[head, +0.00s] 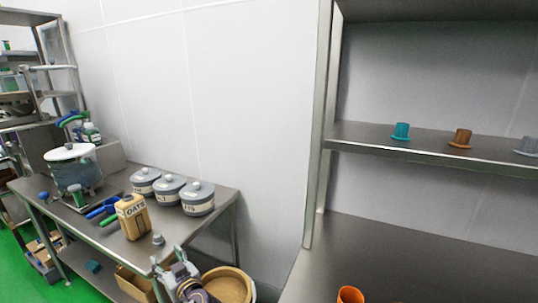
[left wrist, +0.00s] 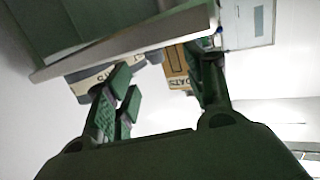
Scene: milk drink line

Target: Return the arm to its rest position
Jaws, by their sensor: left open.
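My left gripper (head: 178,272) is low in the head view, in front of the near right corner of the steel table. In the left wrist view my left gripper (left wrist: 165,88) has its two fingers spread apart, with nothing visible between them. It appears open and empty. The oats carton (head: 132,216) stands on the table beyond the gripper; it also shows, upside down, past the fingers in the left wrist view (left wrist: 177,66). My right gripper is in neither view.
The steel table (head: 185,222) holds several lidded grey pots, including one pot (head: 198,199) near its right end, and a large white-lidded container (head: 70,168). A round tan-topped bin (head: 228,286) is close right of the gripper. A steel shelf unit (head: 420,250) holds cups, including an orange cup (head: 349,295).

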